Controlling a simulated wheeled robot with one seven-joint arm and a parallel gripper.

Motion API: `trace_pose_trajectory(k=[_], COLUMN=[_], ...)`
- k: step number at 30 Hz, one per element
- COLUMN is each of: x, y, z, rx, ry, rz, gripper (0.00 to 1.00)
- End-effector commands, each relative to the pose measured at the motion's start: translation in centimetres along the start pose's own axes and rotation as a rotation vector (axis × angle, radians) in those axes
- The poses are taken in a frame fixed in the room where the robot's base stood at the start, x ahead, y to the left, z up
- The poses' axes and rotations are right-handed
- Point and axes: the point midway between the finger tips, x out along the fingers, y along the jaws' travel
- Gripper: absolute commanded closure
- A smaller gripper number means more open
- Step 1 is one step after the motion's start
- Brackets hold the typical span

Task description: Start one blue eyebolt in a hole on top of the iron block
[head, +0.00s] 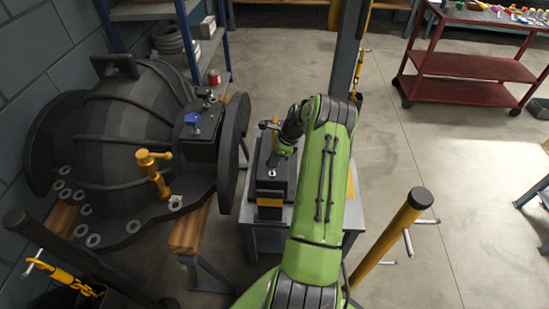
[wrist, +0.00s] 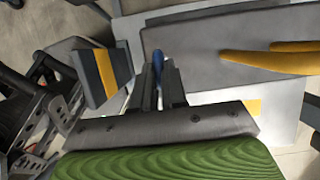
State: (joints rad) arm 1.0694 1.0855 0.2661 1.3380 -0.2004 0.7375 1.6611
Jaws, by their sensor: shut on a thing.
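The iron block (head: 268,188) is a dark block with a yellow band low on its front, on a small grey table in the head view. A pale ring shows on its top. My gripper (head: 279,154) is over the far part of the block there, partly hidden by my green arm. In the wrist view, my gripper (wrist: 159,82) is shut on a slim blue eyebolt (wrist: 157,62), of which a small part shows between the fingers. The eyebolt's lower end is hidden, so I cannot tell whether it touches a hole.
A large black casing (head: 130,130) with a flange stands left of the small table (head: 253,228). A blue piece (head: 192,119) sits on the casing's box. A yellow post (head: 395,235) stands at the right. A red cart (head: 470,65) is at the back right.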

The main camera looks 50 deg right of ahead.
Motion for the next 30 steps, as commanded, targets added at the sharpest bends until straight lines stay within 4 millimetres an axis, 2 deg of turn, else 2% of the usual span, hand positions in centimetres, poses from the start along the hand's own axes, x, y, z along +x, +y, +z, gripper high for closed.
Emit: trace_pose_trajectory(k=[30], x=[1.1], y=[0.0], z=[-0.4], rx=[-0.001], ry=[-0.001], rz=[-0.001], gripper=[1.0])
